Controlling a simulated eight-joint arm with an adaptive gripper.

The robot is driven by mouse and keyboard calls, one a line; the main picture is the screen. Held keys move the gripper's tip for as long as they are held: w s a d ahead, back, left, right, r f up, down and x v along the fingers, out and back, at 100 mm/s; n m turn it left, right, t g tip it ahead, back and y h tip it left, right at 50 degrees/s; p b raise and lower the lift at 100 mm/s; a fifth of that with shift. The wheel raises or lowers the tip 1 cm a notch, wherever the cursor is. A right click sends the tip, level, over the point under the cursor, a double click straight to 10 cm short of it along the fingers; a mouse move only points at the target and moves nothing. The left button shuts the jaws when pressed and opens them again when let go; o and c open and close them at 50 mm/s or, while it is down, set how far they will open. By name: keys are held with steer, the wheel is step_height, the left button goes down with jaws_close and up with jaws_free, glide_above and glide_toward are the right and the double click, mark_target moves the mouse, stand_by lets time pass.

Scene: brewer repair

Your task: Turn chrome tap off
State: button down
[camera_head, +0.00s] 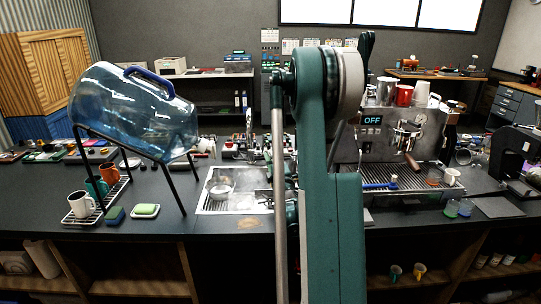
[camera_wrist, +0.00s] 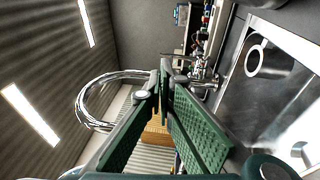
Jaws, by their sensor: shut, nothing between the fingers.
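The chrome tap shows in the wrist view with its curved spout (camera_wrist: 88,104) to the left of my fingers and its body (camera_wrist: 205,72) to the right. In the head view its upright part (camera_head: 248,122) stands behind the sink (camera_head: 205,208). My gripper (camera_wrist: 163,68) has green fingers, shut and empty, and they cross in front of part of the tap. I cannot tell whether they touch it. The tap's handle is hard to make out, and no water stream is clear. In the head view my arm hides most of the gripper.
A large blue water bottle (camera_head: 130,115) lies tilted on a black stand left of the sink. Mugs (camera_head: 82,205) and sponges (camera_head: 145,210) sit below it. An espresso machine (camera_head: 400,145) with an OFF display stands on the right.

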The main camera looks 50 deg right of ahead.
steer(key=c, duration=2)
jaws_free()
steer(key=shift+c, duration=0.2)
steer(key=s+d+m+g+h+p, duration=0.1)
steer(key=s+d+m+g+p, duration=0.7)
steer(key=s+d+m, duration=0.65)
steer(key=s+a+m+g+y+p, duration=0.1)
steer(key=s+a+m+y, duration=0.1)
steer(key=s+a, duration=0.3)
steer(key=s+a+f+m+g+y+p, duration=0.1)
steer(key=s+a+m+g+y, duration=0.1)
steer(key=s+a+y, duration=0.2)
steer(key=s+a+m+g+y+p, duration=0.2)
steer(key=s+a, duration=0.3)
steer(key=shift+s+a+f+y, duration=0.3)
steer(key=shift+s+f+y, duration=0.05)
steer(key=shift+s+y, duration=0.05)
